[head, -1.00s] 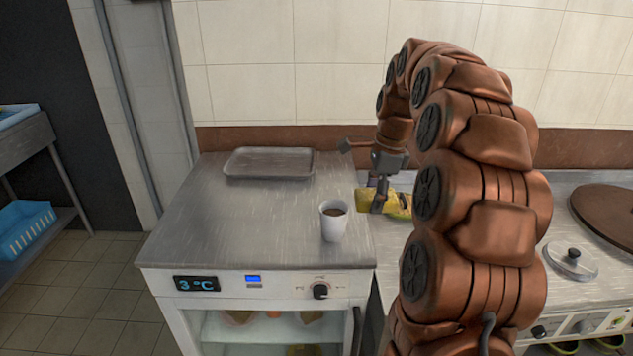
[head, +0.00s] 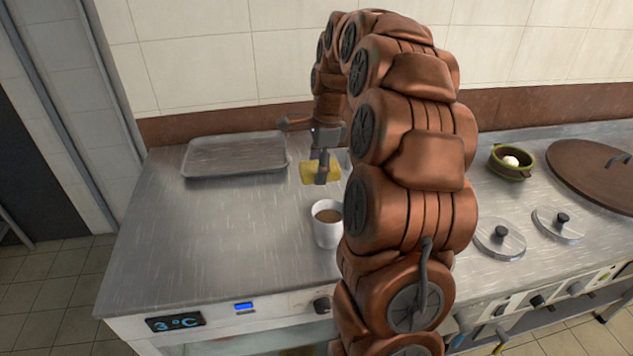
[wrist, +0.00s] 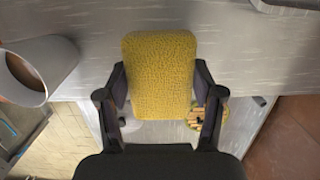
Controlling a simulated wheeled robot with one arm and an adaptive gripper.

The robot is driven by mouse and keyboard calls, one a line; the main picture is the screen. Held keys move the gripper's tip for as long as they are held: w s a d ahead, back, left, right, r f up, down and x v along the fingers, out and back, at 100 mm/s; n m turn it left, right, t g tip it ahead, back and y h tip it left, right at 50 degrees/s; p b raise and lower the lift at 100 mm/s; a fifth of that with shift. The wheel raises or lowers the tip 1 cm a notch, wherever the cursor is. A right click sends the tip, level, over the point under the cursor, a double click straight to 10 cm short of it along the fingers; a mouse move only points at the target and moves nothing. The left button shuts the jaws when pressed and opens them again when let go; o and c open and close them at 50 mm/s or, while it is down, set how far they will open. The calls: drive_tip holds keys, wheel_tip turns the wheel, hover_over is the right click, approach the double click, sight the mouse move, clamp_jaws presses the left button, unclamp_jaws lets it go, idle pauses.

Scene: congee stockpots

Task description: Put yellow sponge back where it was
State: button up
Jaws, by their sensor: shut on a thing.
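The yellow sponge (wrist: 160,72) is between the two fingers of my gripper (wrist: 160,95) in the wrist view. My gripper is shut on it, one finger at each side. In the head view the sponge (head: 317,173) shows behind and below my gripper (head: 321,178), over the back right part of the steel counter. I cannot tell whether it touches the counter or hangs just above it.
A white cup (head: 327,228) of brown drink stands in front of the sponge, also at the left in the wrist view (wrist: 22,75). A grey tray (head: 235,157) lies at the back left. The counter's (head: 190,240) left and middle are clear. A stove with lids (head: 499,238) is at the right.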

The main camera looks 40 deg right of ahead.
sight(318, 193)
drive_tip(key=shift+f+p, duration=0.4)
drive_tip(key=shift+f, duration=2.2)
drive_tip(key=shift+f, duration=0.1)
drive_tip(key=o, duration=1.1)
drive_tip(key=r, duration=0.4)
drive_tip(key=d+r+b, duration=0.1)
drive_tip(key=r, duration=0.3)
drive_tip(key=r+b, duration=0.1)
drive_tip(key=r, duration=0.3)
drive_tip(key=shift+s+d, duration=0.3)
drive_tip(key=shift+s, duration=0.1)
